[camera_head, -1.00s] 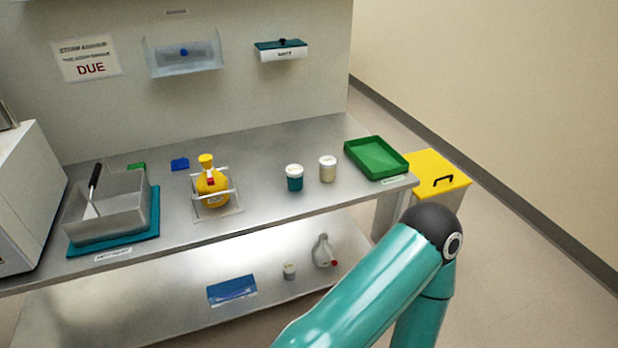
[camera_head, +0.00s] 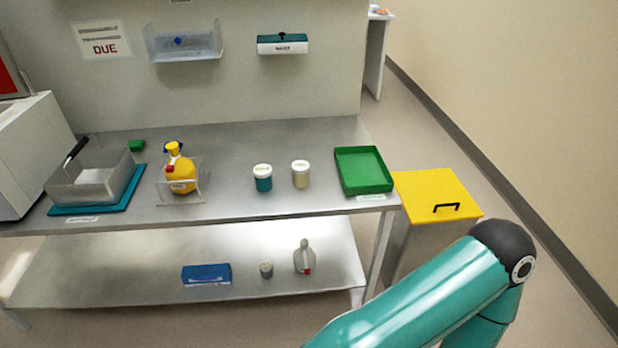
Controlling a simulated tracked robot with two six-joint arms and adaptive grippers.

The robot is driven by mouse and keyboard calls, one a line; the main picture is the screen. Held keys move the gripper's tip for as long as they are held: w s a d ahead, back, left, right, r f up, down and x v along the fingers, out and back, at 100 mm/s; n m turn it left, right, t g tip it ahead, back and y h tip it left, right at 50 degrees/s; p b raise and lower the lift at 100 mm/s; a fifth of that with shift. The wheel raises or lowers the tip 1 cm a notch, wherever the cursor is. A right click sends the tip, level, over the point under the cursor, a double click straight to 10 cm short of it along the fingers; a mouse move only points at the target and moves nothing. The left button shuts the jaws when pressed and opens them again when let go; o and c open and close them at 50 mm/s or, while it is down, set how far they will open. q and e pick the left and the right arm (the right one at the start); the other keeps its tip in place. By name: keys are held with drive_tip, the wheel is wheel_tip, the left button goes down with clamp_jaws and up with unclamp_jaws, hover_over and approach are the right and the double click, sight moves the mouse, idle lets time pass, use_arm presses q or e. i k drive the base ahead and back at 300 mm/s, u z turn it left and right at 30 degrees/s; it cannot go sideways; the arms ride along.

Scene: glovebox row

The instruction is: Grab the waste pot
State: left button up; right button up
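Two small white-lidded pots stand upright side by side on the steel bench: one with a teal lower part (camera_head: 263,178) and one with a cream body (camera_head: 300,174). A smaller grey pot (camera_head: 266,269) stands on the lower shelf. I cannot read the pot labels, so I cannot tell which is the waste pot. My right arm crosses the lower right of the view, with only its links and a dark joint showing. Neither of my grippers is in view.
A green tray (camera_head: 363,190) lies at the bench's right end, beside a yellow-lidded bin (camera_head: 436,187). A yellow bottle (camera_head: 181,176) in a clear holder and a metal bin (camera_head: 72,184) stand left. A blue box (camera_head: 206,273) and a grey bottle (camera_head: 304,262) occupy the shelf.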

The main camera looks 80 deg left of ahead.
sight(261, 173)
drive_tip(key=z, duration=0.15)
drive_tip(key=i, duration=0.85)
drive_tip(key=u, duration=1.7)
drive_tip(key=i, duration=0.3)
drive_tip(key=u, duration=2.4)
drive_tip(key=k, duration=0.3)
drive_tip(key=u, duration=0.6)
drive_tip(key=i, duration=1.35)
drive_tip(key=z, duration=0.45)
